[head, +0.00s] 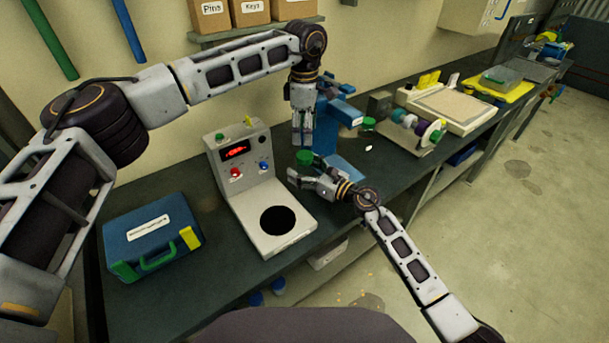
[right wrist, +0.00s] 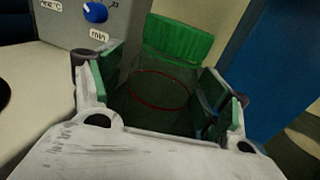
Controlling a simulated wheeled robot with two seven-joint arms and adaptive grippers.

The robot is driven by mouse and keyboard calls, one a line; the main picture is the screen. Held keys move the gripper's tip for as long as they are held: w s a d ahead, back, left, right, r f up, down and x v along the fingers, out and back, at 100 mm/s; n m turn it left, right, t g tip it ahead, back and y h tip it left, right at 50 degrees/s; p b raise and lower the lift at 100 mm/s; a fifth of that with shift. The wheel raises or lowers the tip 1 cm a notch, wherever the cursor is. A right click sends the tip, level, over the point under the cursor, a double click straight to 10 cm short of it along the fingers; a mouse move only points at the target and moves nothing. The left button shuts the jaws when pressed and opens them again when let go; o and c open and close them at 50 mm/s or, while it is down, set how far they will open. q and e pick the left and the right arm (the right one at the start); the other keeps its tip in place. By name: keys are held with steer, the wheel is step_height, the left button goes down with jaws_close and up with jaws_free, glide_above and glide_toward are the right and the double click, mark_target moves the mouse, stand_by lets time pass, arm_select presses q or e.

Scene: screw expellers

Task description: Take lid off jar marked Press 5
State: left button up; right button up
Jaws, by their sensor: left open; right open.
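A jar with a green lid (head: 305,157) stands just right of the grey machine, in front of the blue press. In the right wrist view the ridged green lid (right wrist: 178,40) tops a dark see-through body (right wrist: 150,100) with a thin red ring. No marking on it is readable. My right gripper (head: 291,178) is open at the jar, its green-padded fingers (right wrist: 165,78) on either side of the body; contact cannot be told. My left gripper (head: 303,140) is open, pointing down just above the lid, apart from it. The jar's lower part is mostly hidden in the head view.
The grey machine (head: 222,160) with red display and round black opening stands left of the jar. The blue press (head: 327,125) rises close behind. Another green-topped item (head: 369,123) stands to the right. A blue case (head: 150,235) sits at the bench's left.

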steer(key=c, duration=1.7)
arm_select(q)
steer(key=shift+s+d+f, duration=0.1)
steer(key=shift+s+f, duration=0.05)
steer(key=shift+f, duration=0.3)
arm_select(e)
jaws_close()
arm_select(q)
steer(key=shift+s+d+f, duration=0.1)
steer(key=shift+d, duration=0.15)
steer(key=m, duration=0.4)
steer(key=shift+r, duration=0.35)
steer(key=m, duration=0.4)
steer(key=shift+w+a+r, duration=0.1)
steer(key=shift+w+r, duration=0.05)
steer(key=shift+w, duration=0.05)
steer(key=m, duration=0.4)
steer(key=shift+a+m, duration=0.2)
steer(key=shift+m, duration=2.8)
